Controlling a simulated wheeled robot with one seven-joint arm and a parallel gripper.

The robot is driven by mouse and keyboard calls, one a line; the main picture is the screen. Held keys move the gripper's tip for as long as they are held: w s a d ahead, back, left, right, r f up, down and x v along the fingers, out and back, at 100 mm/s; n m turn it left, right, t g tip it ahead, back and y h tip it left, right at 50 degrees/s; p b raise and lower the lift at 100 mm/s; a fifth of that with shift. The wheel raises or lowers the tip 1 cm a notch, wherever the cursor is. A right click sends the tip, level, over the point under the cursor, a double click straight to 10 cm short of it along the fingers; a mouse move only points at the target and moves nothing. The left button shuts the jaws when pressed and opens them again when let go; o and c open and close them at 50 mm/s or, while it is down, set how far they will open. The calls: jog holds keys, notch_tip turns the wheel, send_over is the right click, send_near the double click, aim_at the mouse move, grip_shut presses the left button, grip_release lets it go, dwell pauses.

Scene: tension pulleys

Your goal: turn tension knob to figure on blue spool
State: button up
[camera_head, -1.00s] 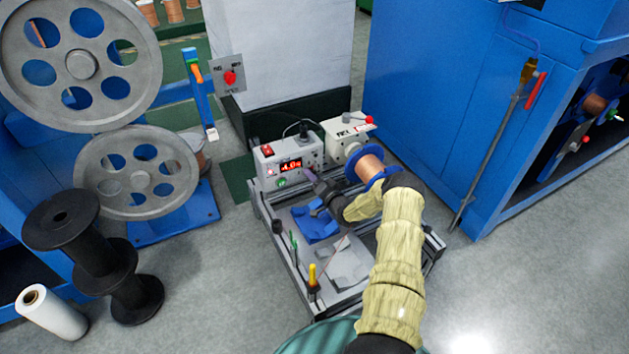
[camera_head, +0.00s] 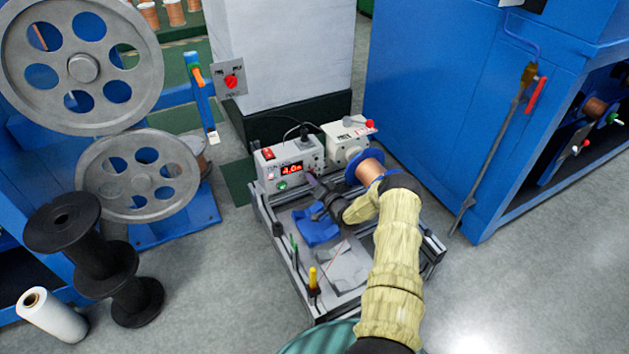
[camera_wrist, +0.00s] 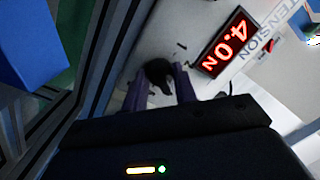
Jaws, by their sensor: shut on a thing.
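The grey tension control box (camera_head: 284,166) stands at the back of the bench frame, with a red lit display (camera_head: 291,169). In the wrist view the display (camera_wrist: 231,43) reads 4.0 N beside the word TENSION. The black knob (camera_wrist: 158,70) is on the box's pale face, left of the display in that view. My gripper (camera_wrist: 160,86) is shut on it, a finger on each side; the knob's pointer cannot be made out. In the head view my gripper (camera_head: 312,180) is at the box front. The blue spool (camera_head: 369,171) with copper wire is partly behind my arm; no figure is readable on it.
A cream winder unit (camera_head: 347,139) holds the spool. The bench tray (camera_head: 345,270) carries a blue piece (camera_head: 318,227) and a yellow-handled tool (camera_head: 313,278). Black spools (camera_head: 88,255) stand left; a blue cabinet (camera_head: 430,110) stands right. Floor at front right is clear.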

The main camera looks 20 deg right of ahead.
jog(key=shift+s+n+h+p, duration=0.1)
jog(key=shift+n+h+p, duration=0.2)
jog(key=shift+n+p, duration=1.85)
jog(key=shift+n+b, duration=1.05)
jog(key=shift+n, duration=0.1)
jog(key=o, duration=1)
jog(key=shift+r, duration=0.1)
jog(key=s+p, duration=0.2)
jog(key=s, duration=0.3)
jog(key=s+d+p, duration=0.1)
jog(key=s+p, duration=0.1)
jog(key=s, duration=0.4)
jog(key=s+d+r+p, duration=0.1)
jog(key=s+p, duration=0.1)
jog(key=s, duration=0.4)
jog(key=shift+s+p, duration=0.15)
jog(key=shift+p, duration=0.15)
